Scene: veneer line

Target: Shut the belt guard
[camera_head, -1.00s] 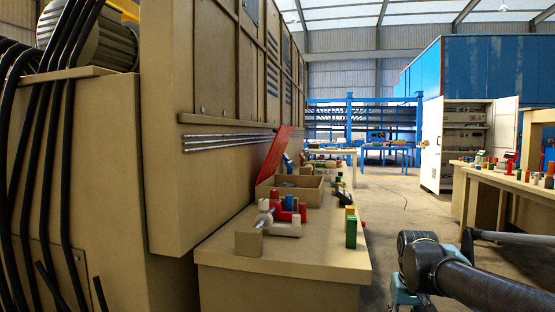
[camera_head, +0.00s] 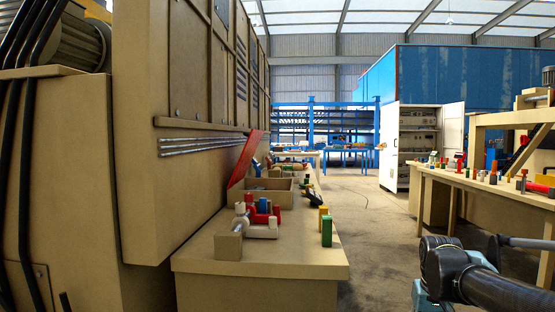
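A red flat panel (camera_head: 245,158) stands tilted up at the back edge of a shallow tan box (camera_head: 267,197) on the low bench at the left. It is the only raised flap I see, and I cannot tell for sure that it is the belt guard. My arm shows at the bottom right, well apart from the panel, with the bench and floor between them. My gripper is not in view.
The tan bench (camera_head: 250,262) holds a grey and red fitting (camera_head: 262,222) and a green block (camera_head: 326,231). A tall tan machine (camera_head: 165,120) fills the left. A workbench (camera_head: 490,185) stands right. Open floor (camera_head: 362,225) runs between, towards a white cabinet (camera_head: 389,148).

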